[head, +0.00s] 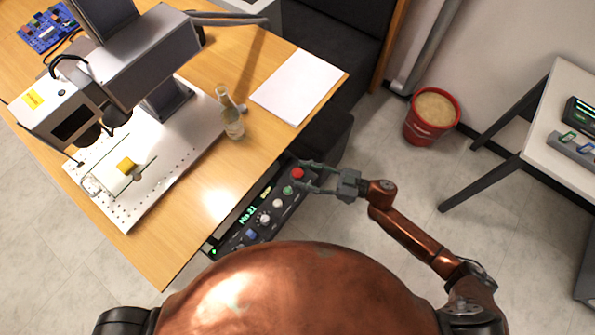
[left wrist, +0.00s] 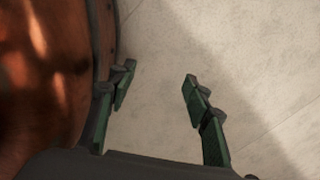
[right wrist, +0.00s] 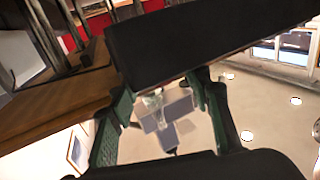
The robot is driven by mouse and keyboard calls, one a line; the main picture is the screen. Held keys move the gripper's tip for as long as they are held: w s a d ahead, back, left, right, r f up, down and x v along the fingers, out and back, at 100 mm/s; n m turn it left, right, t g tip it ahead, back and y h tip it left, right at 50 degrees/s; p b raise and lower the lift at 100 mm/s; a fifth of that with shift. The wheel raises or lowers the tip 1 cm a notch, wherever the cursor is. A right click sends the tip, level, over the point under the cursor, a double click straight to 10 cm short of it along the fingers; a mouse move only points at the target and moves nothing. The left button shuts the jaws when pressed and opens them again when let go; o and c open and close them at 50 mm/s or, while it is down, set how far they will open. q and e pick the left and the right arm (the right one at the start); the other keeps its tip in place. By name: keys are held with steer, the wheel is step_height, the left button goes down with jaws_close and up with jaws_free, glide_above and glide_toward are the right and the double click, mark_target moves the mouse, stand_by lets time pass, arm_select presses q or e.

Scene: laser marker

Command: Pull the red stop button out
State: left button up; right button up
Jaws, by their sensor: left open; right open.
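The red stop button (head: 297,173) sits at the far right end of the dark control panel (head: 234,240), below the table's front edge in the head view. My right gripper (head: 299,175) reaches in from the right with its fingers open, one on each side of the button as seen from above. I cannot tell whether the fingers touch it. In the right wrist view the open fingers show under a dark block, and the button cannot be made out. My left gripper (left wrist: 160,76) is open and empty over the pale floor in the left wrist view; the head view does not show it.
The wooden table (head: 180,245) carries the laser marker (head: 150,60), a glass bottle (head: 232,112) and white paper (head: 298,87). Green (head: 288,190) and pale knobs lie close to the red button. A red bucket (head: 432,116) stands on the floor, with a white table (head: 540,160) at right.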

steer(key=shift+x, duration=1.35)
steer(key=shift+c, duration=0.5)
jaws_close()
